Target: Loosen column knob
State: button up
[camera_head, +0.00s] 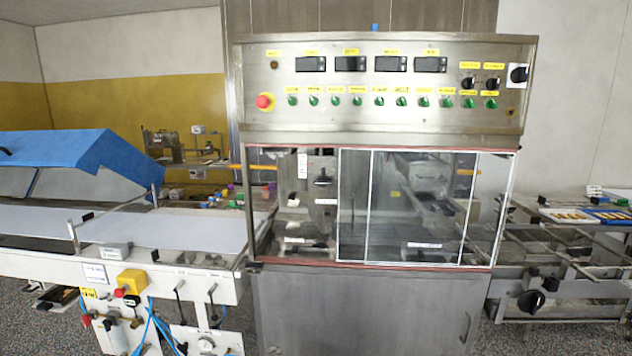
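The enrober is a steel cabinet (355,310) with a control panel above a glazed chamber. Through the chamber's left opening I see a black knob or handle (322,179) on a metal upright. It may be the column knob, but I cannot tell for sure. A larger black knob (531,301) is on the lower frame at the right. My gripper is not in view, and nothing is seen touching either knob.
Clear sliding panels (408,210) cover the chamber's middle and right. A white conveyor (175,232) with a blue cover (75,150) stands at the left. A wire-mesh conveyor frame (570,245) extends right, with trays (570,216) behind. Speckled floor shows at the lower right.

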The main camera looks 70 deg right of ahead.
aim_at(322, 180)
jog(key=z, duration=0.6)
jog(key=i, duration=0.8)
jog(key=z, duration=0.85)
